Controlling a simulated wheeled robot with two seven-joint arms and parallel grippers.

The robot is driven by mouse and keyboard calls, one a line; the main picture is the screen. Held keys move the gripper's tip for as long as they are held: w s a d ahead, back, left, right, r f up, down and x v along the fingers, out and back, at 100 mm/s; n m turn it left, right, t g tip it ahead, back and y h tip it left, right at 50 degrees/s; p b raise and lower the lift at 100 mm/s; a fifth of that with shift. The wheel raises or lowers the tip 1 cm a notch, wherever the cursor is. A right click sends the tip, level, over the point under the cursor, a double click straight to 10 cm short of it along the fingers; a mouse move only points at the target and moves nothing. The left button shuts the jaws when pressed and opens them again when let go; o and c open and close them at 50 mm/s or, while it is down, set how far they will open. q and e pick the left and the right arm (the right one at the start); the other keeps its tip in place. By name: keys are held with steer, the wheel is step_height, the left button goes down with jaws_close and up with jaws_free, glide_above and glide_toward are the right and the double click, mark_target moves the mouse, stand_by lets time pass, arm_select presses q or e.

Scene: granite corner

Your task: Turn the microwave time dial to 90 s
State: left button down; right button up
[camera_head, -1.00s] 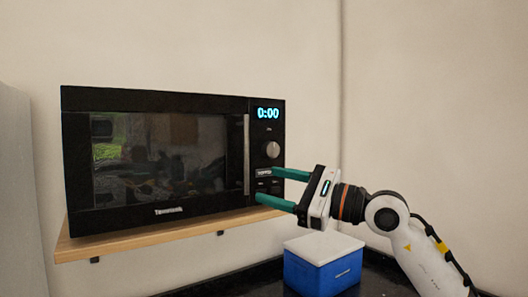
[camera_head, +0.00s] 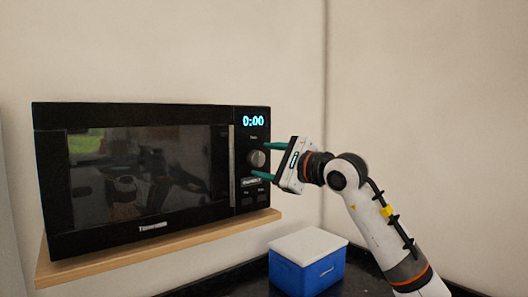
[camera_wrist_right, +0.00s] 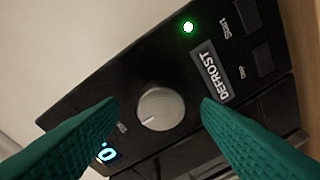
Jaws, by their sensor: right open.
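The black microwave (camera_head: 140,225) stands on a wooden shelf, its door shut. Its display (camera_head: 253,121) reads 0:00. The round silver time dial (camera_head: 257,158) sits below the display; in the right wrist view the dial (camera_wrist_right: 161,108) shows a thin pointer line toward the lower left. My right gripper (camera_head: 259,160) is open, its two green fingers on either side of the dial in the picture. In the right wrist view the fingers stand apart from the dial, with gaps on both sides. My left gripper is not in view.
A DEFROST button (camera_wrist_right: 212,73) and a lit green light (camera_wrist_right: 188,27) are near the dial. The vertical door handle (camera_head: 232,165) is left of it. The wooden shelf (camera_head: 160,240) carries the microwave. A blue box with white lid (camera_head: 307,272) stands below on the dark counter.

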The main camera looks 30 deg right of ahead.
steer(key=shift+w+a, duration=0.15)
steer(key=shift+w, duration=0.5)
steer(key=c, duration=1)
steer(key=shift+f, duration=0.1)
